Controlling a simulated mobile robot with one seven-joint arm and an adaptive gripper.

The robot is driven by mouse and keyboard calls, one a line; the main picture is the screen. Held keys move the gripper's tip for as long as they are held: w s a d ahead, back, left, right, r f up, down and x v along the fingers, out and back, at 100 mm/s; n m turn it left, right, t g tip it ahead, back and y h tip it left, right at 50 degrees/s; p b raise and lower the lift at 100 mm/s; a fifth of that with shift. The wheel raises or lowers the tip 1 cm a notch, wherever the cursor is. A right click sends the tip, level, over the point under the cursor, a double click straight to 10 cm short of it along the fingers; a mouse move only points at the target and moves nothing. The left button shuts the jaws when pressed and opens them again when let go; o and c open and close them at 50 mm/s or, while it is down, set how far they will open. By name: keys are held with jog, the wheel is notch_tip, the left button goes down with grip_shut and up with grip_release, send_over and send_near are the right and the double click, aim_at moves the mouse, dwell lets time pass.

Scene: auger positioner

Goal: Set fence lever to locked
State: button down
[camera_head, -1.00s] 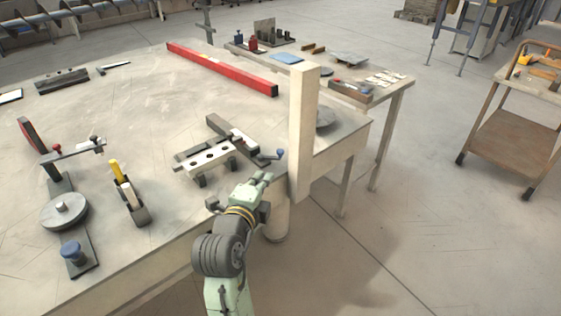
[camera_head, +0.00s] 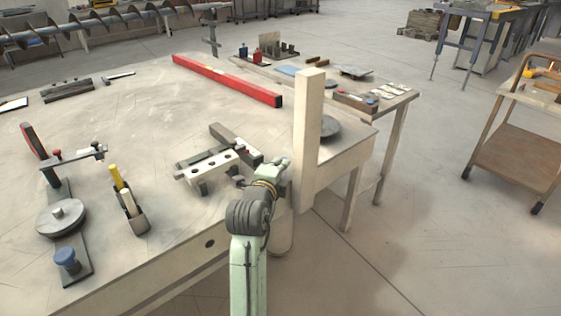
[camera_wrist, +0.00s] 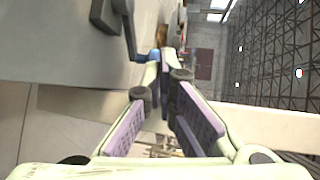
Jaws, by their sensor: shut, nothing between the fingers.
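A fence-like assembly, a pale block with holes (camera_head: 207,173), sits on the table near its right front edge. In the wrist view, a dark lever (camera_wrist: 130,32) with a blue knob (camera_wrist: 153,55) extends from a dark body (camera_wrist: 105,14). My gripper (camera_head: 281,163) is at the right end of this assembly and hides the knob in the head view. In the wrist view my gripper (camera_wrist: 164,58) is shut and empty, its fingertips right beside the blue knob. I cannot tell whether they touch. The lever's locked or unlocked state is not readable.
A tall pale post (camera_head: 308,130) stands close to the right of my gripper. A clamp with a yellow handle (camera_head: 117,178) and a fixture with a round disc (camera_head: 60,215) stand to the left. A red beam (camera_head: 226,79) lies behind. The table's middle (camera_head: 130,110) is clear.

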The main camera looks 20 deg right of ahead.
jog(key=shift+w+d+f, duration=0.1)
jog(key=shift+w+d, duration=0.1)
jog(key=shift+w, duration=0.15)
jog(key=shift+f, duration=0.1)
jog(key=shift+w+d+b, duration=0.15)
jog(key=shift+d+b, duration=0.15)
jog(key=shift+b, duration=0.25)
